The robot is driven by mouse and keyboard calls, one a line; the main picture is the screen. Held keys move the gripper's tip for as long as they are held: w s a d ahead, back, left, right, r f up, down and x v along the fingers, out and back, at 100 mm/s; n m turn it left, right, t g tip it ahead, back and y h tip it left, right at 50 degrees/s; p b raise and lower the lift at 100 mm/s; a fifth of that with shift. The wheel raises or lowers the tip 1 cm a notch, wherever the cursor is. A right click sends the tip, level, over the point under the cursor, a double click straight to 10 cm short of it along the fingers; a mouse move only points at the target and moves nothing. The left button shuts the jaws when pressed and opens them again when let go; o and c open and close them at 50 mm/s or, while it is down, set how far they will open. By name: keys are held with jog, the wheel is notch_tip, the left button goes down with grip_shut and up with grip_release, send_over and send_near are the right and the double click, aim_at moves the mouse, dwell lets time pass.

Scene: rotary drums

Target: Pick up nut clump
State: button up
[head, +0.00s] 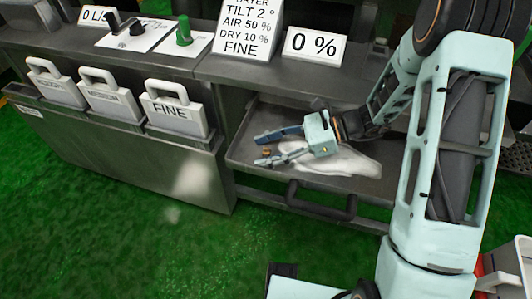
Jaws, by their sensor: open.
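A small brown lump (267,151), likely the nut clump, shows in the head view near the left end of a grey metal tray (290,112). It lies between the two finger ends of my gripper (261,149). The fingers are spread apart, pointing left, one blue-sided finger behind the lump and one in front. I cannot tell whether either finger touches it. A pale whitish heap (350,163) lies on the tray under and beside my gripper and partly hidden by it.
The tray has a raised rim and a dark handle (322,203) at its front. A metal cabinet with several white-handled boxes, one marked FINE (179,116), stands left. Signs (314,46) and a green knob (184,32) sit on the shelf above. Green floor (150,240) is open in front.

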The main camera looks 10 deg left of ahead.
jog(key=c, duration=0.9)
